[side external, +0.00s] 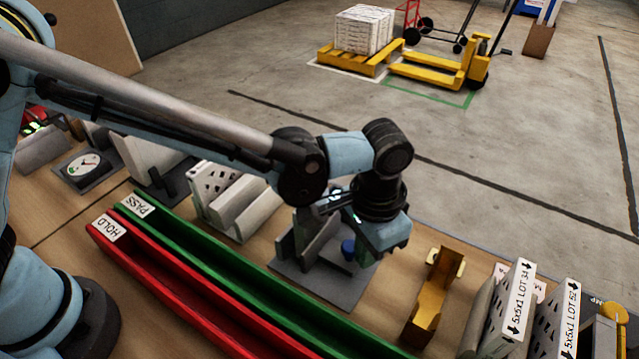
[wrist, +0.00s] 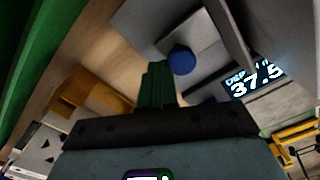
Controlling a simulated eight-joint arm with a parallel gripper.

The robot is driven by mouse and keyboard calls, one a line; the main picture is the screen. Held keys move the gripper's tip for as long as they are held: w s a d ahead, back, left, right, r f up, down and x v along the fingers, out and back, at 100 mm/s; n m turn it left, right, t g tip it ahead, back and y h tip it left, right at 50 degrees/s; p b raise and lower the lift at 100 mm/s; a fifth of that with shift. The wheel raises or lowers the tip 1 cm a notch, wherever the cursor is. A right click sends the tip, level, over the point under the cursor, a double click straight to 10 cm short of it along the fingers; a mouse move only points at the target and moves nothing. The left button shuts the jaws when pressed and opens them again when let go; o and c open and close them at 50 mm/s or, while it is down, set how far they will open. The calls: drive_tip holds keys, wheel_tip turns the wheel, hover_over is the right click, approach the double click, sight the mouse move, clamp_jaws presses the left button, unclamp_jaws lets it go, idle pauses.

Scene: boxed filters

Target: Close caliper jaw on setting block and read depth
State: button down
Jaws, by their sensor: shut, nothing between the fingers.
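The grey caliper fixture (side external: 318,286) stands on the bench below my wrist, with a flat base plate and upright grey plates. Its blue knob (side external: 348,247) shows beside my gripper and in the wrist view (wrist: 181,60). A lit depth display (wrist: 255,82) in the wrist view seems to read 37.5; its label is partly cut off. My gripper (wrist: 158,68) has its dark green fingers shut and empty, close beside the blue knob in the picture; I cannot tell whether they touch it. I cannot pick out the setting block with certainty. In the side view my wrist hides part of the fixture.
The green PASS channel (side external: 215,262) and red HOLD channel (side external: 165,285) run left of the fixture. A brass-coloured cradle (side external: 433,297) stands to its right. Boxed filters labelled LOT 34 (side external: 513,312) and LOT 52 (side external: 558,325) stand farther right. A dial gauge (side external: 84,165) lies far left.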

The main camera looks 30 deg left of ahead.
drive_tip(key=shift+a, duration=1.05)
idle(0.6)
drive_tip(key=shift+d, duration=0.15)
drive_tip(key=shift+d, duration=0.55)
wheel_tip(320, 180, up, 7)
idle(0.8)
